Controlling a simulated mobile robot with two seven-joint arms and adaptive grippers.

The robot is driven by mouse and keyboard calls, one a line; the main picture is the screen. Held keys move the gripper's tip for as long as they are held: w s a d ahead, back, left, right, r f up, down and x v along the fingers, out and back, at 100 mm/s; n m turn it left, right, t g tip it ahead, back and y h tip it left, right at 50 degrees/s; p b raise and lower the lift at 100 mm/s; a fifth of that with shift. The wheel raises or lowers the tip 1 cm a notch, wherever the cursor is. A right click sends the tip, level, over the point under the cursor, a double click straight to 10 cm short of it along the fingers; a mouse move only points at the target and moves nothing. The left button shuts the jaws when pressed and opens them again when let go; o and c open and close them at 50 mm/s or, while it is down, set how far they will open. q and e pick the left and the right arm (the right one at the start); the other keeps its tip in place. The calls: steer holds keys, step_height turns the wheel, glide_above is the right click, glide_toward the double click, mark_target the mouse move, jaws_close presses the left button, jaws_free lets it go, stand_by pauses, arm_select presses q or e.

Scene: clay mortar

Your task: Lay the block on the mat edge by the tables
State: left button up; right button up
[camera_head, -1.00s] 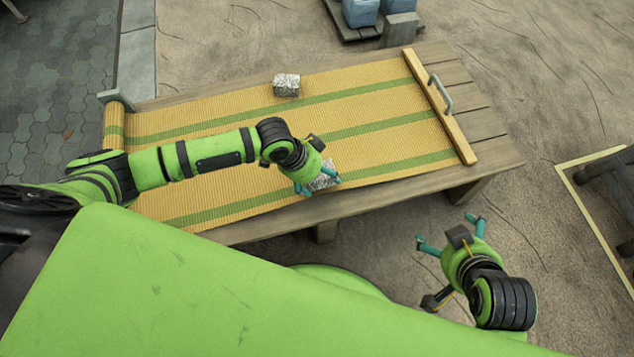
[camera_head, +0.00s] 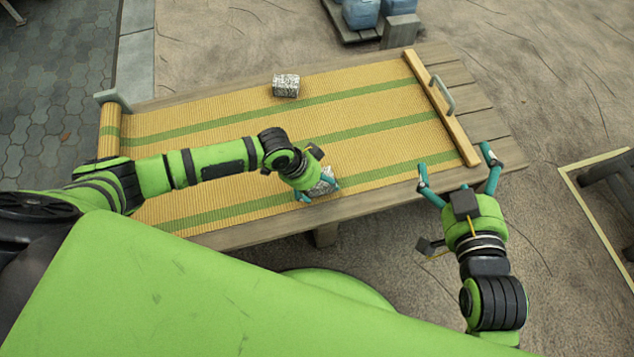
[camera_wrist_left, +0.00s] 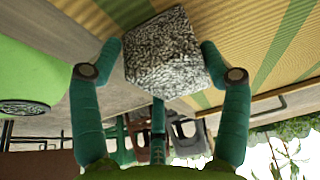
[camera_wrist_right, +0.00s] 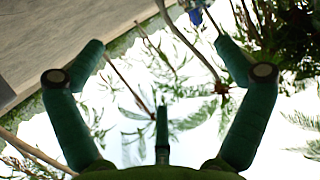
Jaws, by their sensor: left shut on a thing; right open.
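A yellow woven mat (camera_head: 230,150) with green stripes lies unrolled on a wooden table (camera_head: 485,124). One grey speckled block (camera_head: 286,86) lies on the mat's far edge. My left gripper (camera_head: 318,190) is shut on a second speckled block (camera_head: 325,183) at the mat's near edge. In the left wrist view this block (camera_wrist_left: 165,55) sits between the two teal fingers. I cannot tell whether it touches the mat. My right gripper (camera_head: 457,168) is open and empty near the table's right front side; its spread fingers also show in the right wrist view (camera_wrist_right: 160,60).
A wooden bar (camera_head: 440,108) with a metal handle lies across the mat's right end. The mat's left end is rolled beside a grey bracket (camera_head: 114,99). Blue containers (camera_head: 360,13) stand on a pallet behind the table.

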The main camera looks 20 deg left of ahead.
arm_select(q)
steer(key=shift+f, duration=0.1)
steer(key=o, duration=1.6)
steer(key=shift+c, duration=0.2)
